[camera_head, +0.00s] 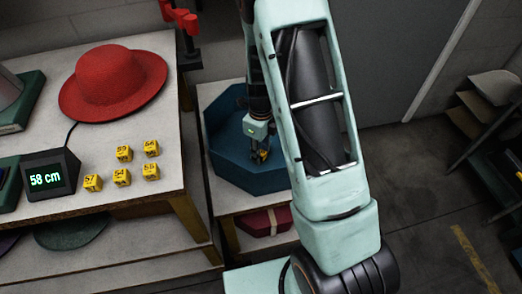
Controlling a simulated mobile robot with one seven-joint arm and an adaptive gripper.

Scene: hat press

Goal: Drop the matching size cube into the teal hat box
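A display (45,178) on the table reads 58 cm. Several yellow numbered cubes stand near it, including the 57 cube (93,182), the 54 cube (122,177) and the 56 cube (151,148). I see no cube marked 58 among them. The teal hat box (232,176) is open, octagonal and on a lower stand to the right. My gripper (261,156) points down inside the box's outline, with a small yellow cube (262,155) between its dark fingers. The cube's number is too small to read, and its height above the box floor is unclear.
A red hat (113,82) stands on the table (50,226) behind the cubes. A red box (265,221) lies on the shelf below the teal box. A red-handled press part (182,20) stands behind the table. Wooden steps (480,112) stand at the right.

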